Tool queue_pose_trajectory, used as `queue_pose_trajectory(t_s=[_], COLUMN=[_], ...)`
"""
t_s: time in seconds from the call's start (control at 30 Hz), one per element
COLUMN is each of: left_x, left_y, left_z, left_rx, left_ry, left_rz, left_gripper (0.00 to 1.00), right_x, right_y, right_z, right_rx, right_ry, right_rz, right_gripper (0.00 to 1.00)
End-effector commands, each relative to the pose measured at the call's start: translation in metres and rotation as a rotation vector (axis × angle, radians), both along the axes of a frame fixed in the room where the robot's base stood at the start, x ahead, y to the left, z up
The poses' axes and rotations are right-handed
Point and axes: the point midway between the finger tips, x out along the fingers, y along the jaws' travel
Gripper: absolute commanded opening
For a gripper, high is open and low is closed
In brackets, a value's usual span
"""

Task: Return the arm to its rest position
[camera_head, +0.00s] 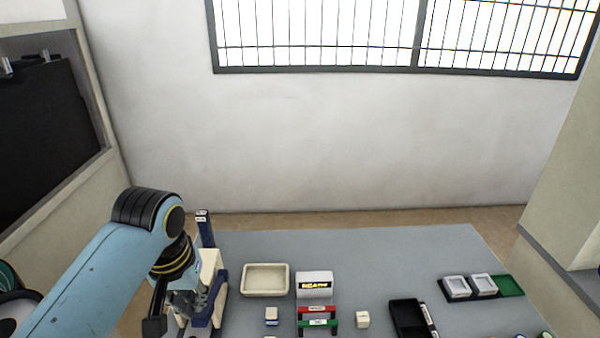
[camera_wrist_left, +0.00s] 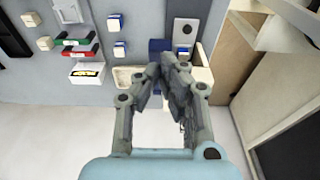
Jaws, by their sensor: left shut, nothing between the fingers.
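My left arm (camera_head: 95,275) comes in from the left in the head view and bends down at a black wrist. My left gripper (camera_wrist_left: 170,62) shows in the wrist view with its grey fingers together and nothing between them. It hangs over the table's left end, in front of a blue and cream device (camera_head: 207,262). The fingers partly hide this device in the wrist view. In the head view the fingers are small and hard to separate from the device. Whether they touch it cannot be told. My right gripper is not in view.
The grey table (camera_head: 370,250) holds a cream tray (camera_head: 265,267), a white labelled box (camera_head: 314,279), red and green handled pieces (camera_head: 318,323), a small cream block (camera_head: 362,319), a black tray (camera_head: 408,318) and a green tray (camera_head: 509,285). The table's back is clear.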

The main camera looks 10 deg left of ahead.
Motion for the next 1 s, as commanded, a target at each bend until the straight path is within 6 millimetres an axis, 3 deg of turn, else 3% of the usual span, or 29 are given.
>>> queue_pose_trajectory(t_s=[0.17,0.4,0.8,1.0], left_x=[-0.038,-0.106,-0.178,-0.167], left_y=[0.008,0.015,0.013,0.016], left_z=[0.007,0.039,0.096,0.037], left_rx=[0.025,0.072,0.115,0.112], left_ry=[-0.027,-0.091,-0.158,-0.14], left_rz=[-0.05,-0.166,-0.311,-0.305], left_gripper=[0.0,0.0,0.0,0.0], right_x=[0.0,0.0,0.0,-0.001], right_y=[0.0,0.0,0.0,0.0], right_z=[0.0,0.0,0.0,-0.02], right_rx=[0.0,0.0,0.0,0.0], right_ry=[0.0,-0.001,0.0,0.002], right_rz=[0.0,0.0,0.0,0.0], right_gripper=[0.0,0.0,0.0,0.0])
